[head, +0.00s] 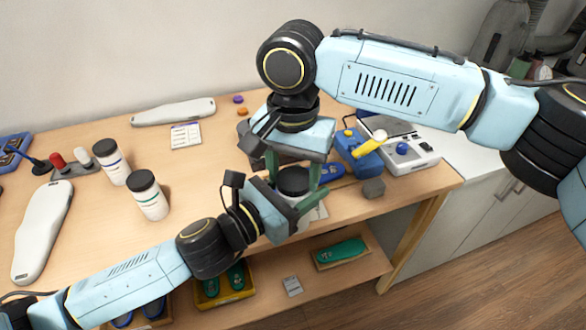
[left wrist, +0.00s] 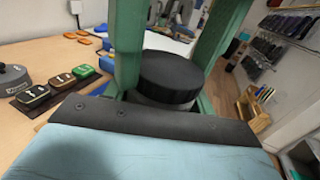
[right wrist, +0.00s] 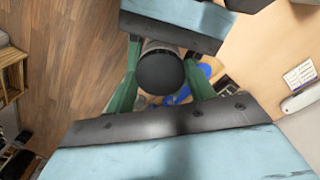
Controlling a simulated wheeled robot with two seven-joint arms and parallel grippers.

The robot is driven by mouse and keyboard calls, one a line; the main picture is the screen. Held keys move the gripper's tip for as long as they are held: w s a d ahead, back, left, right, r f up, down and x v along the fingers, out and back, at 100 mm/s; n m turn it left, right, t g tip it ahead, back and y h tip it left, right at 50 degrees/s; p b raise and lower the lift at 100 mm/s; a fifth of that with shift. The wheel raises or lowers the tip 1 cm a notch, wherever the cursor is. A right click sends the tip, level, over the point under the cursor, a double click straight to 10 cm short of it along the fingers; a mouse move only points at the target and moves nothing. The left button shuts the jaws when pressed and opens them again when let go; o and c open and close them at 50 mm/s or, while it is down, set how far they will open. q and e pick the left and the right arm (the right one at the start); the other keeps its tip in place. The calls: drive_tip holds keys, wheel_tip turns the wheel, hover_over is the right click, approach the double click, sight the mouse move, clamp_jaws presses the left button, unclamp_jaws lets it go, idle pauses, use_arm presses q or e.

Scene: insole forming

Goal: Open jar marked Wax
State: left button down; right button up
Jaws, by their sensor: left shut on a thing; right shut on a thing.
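A white jar with a black lid (head: 293,180) stands near the front right of the table, partly hidden by both grippers. Its label cannot be read. The lid also shows in the left wrist view (left wrist: 170,80) and the right wrist view (right wrist: 160,72), still on the jar. My left gripper (head: 301,198) comes from the front left and is shut on the jar's body. My right gripper (head: 294,176) points down from above, its green fingers on either side of the lid, shut on it.
Two more black-lidded jars (head: 110,162) (head: 148,196) stand at the left. White insole forms (head: 42,230) (head: 173,112) lie on the table (head: 205,185). A blue device with a yellow handle (head: 370,146) and a grey block (head: 373,188) are close on the right.

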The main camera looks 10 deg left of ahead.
drive_tip(key=shift+a+r+n, duration=0.1)
drive_tip(key=shift+a+n, duration=0.05)
drive_tip(key=shift+n, duration=0.55)
drive_tip(key=o, duration=1.1)
drive_tip(key=shift+c, duration=0.2)
